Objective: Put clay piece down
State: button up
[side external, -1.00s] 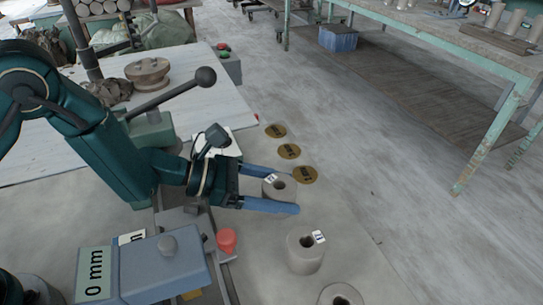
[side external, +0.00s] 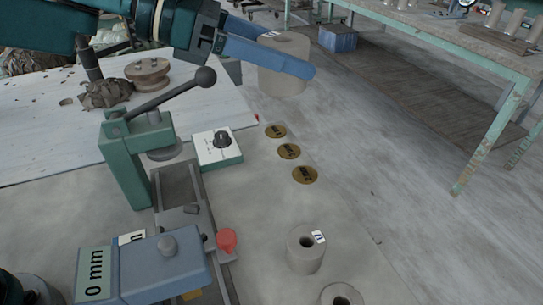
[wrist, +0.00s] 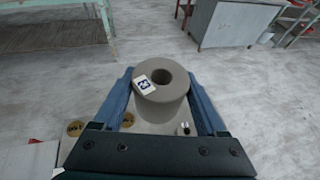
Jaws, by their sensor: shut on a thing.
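My gripper (side external: 275,52) is shut on a grey clay piece (side external: 281,80), a short cylinder with a hole in its top and a white tag on its upper face. In the side external view it is held high, above and behind the round brown discs (side external: 289,151). In the wrist view the blue fingers (wrist: 159,98) lie on both sides of the clay piece (wrist: 165,104), which looks upright. Two more clay pieces stand at the front, one with a tag (side external: 305,252) and one cut off by the lower edge (side external: 341,295).
A green lever press (side external: 137,160) and a white box with a black knob (side external: 217,150) stand left of the discs. A red knob (side external: 227,240) and a blue-grey block (side external: 162,262) are at the front.

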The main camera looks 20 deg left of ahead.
notch_tip(320, 180, up, 2)
jog(key=shift+r, duration=0.2)
jog(key=s+a+r, duration=0.1)
jog(key=s+r, duration=0.2)
jog(key=r, duration=0.2)
jog(key=s+a+n+t+y, duration=0.2)
jog(key=s+a, duration=0.5)
jog(key=s, duration=0.5)
jog(key=shift+a+f+n+t+y, duration=0.2)
jog(key=shift+f+n+t+y, duration=0.25)
jog(key=shift+n+t, duration=0.35)
